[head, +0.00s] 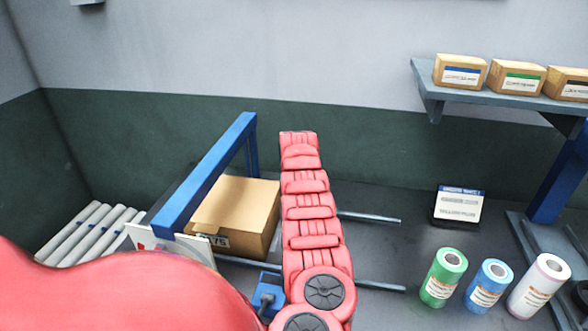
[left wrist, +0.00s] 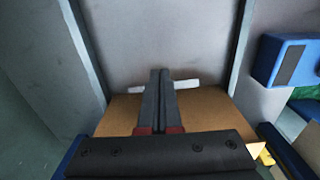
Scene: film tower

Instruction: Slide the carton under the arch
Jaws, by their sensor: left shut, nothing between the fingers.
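The brown carton (head: 235,205) sits against the right side of the blue arch (head: 205,172) in the head view. Its left edge is hidden by the arch's top beam, so I cannot tell how far under it reaches. In the left wrist view the carton (left wrist: 205,108) lies behind and below my left gripper (left wrist: 161,74), with a pale strip across its far side. The left gripper's dark fingers are together and empty, over the carton in that picture; contact is unclear. My red arm hides the gripper in the head view. My right gripper is not in view.
White rollers (head: 90,232) lie left of the arch. Metal rails (head: 370,218) run right of the carton. Green (head: 443,277), blue (head: 489,285) and white (head: 538,285) rolls stand at right, near a small sign (head: 459,206). Boxes sit on a shelf (head: 430,88).

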